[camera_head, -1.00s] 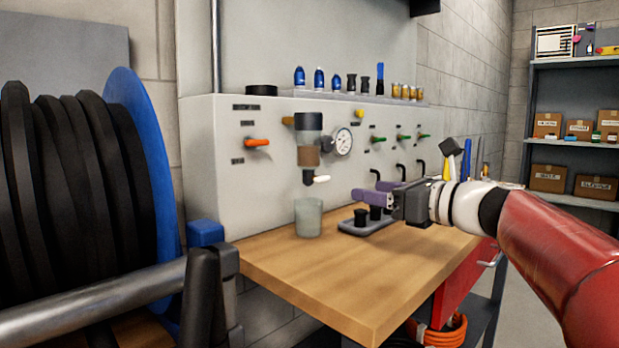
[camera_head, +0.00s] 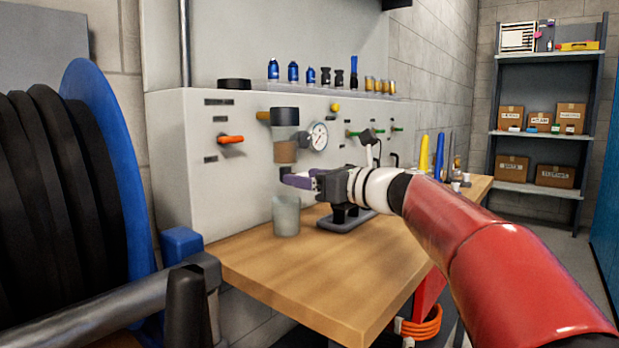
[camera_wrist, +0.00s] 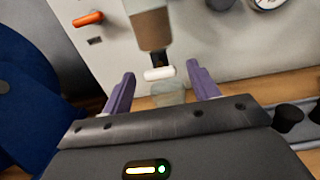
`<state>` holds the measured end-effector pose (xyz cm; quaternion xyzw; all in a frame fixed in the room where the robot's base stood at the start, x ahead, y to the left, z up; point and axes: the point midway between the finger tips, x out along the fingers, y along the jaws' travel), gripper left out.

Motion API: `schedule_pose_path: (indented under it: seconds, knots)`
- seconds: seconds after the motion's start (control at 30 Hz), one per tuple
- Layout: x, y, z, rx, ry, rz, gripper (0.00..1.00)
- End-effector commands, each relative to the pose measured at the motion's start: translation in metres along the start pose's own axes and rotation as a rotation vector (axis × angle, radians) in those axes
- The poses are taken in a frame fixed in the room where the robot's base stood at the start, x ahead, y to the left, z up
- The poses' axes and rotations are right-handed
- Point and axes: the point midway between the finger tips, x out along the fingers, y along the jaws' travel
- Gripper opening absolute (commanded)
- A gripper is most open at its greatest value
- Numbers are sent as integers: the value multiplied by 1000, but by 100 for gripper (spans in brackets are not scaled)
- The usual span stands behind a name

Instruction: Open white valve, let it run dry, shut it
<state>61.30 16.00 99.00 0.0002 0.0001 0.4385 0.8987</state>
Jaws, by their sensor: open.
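The filter bowl (camera_head: 285,146), clear with brown liquid in its lower part, is mounted on the grey panel. Its white valve (camera_wrist: 160,73) shows in the wrist view at the bottom of the bowl, between my fingers and a little beyond their tips. In the head view my gripper hides the valve. A clear cup (camera_head: 286,216) stands on the bench below the bowl; it also shows in the wrist view (camera_wrist: 168,94), partly behind the valve. My gripper (camera_head: 290,180) is open and empty, its purple fingers (camera_wrist: 161,75) on either side of the valve.
An orange-handled valve (camera_head: 230,139) and a pressure gauge (camera_head: 318,136) are on the panel beside the bowl. A dark tray (camera_head: 338,226) with black parts stands right of the cup. The wooden bench (camera_head: 310,275) is clear in front.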

Motion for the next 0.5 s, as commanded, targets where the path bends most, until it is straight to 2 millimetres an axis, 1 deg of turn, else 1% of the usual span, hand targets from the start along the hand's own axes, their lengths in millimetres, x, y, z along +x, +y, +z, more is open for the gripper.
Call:
schedule_pose_path:
  seconds: [0.13,0.4,0.47,0.5]
  knots:
    - [0,0,0,0,0,0,60]
    - [0,0,0,0,0,0,25]
    - [0,0,0,0,0,0,17]
    - [0,0,0,0,0,0,15]
